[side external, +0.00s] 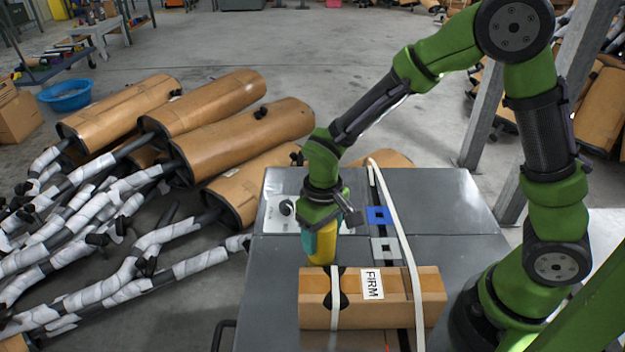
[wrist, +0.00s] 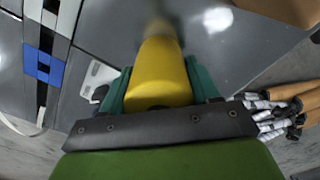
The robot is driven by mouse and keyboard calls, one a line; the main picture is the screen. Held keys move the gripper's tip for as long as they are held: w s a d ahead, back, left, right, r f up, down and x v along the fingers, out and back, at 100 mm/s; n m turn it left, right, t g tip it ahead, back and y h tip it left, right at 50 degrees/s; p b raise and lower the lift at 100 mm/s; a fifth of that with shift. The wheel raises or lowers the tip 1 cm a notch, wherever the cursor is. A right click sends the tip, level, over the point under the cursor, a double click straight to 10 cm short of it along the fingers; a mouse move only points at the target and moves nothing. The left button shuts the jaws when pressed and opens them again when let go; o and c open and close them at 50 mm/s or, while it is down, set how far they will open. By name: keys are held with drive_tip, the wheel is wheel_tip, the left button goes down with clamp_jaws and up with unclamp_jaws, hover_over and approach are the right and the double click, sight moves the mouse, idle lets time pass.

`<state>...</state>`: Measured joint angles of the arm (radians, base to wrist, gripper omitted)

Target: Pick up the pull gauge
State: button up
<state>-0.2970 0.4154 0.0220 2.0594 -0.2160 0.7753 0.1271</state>
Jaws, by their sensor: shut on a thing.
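My gripper (side external: 318,244), with teal fingers, points down over the grey table, just behind the strapped cardboard box in the side view. It is shut on a yellow, rounded body, which I take to be the pull gauge (side external: 329,243). In the wrist view the yellow pull gauge (wrist: 160,72) sits between the two teal fingers of my gripper (wrist: 158,82). A blurred, darker rod-like part extends from its far end. I cannot tell whether its lower end touches the table or the box.
The cardboard box (side external: 385,312) has a FIRM label and a white strap. A white plate (side external: 272,214) with a dark knob lies left of my gripper. A blue square (side external: 378,215) and a grey square (side external: 384,250) lie right. The table's back right (side external: 450,205) is clear. Mufflers (side external: 215,105) cover the floor left.

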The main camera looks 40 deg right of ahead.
drive_tip(key=shift+r, duration=0.15)
drive_tip(key=r, duration=1.1)
drive_tip(key=shift+s+a+r, duration=0.15)
drive_tip(key=shift+a+r, duration=0.25)
drive_tip(key=s+r+n, duration=0.5)
drive_tip(key=s+n, duration=0.9)
drive_tip(key=n, duration=0.1)
drive_tip(key=s+d+f+n, duration=0.3)
drive_tip(key=s+n, duration=0.6)
drive_tip(key=n, duration=1.1)
drive_tip(key=w+a, duration=0.3)
drive_tip(key=w, duration=0.1)
drive_tip(key=w+a+f, duration=0.1)
drive_tip(key=w+a, duration=0.2)
drive_tip(key=w, duration=0.1)
drive_tip(key=w+a, duration=0.4)
drive_tip(key=shift+w+a+f, duration=0.1)
drive_tip(key=shift+f, duration=0.05)
drive_tip(key=shift+w+a+f, duration=0.1)
drive_tip(key=shift+f, duration=1.65)
drive_tip(key=shift+f, duration=0.15)
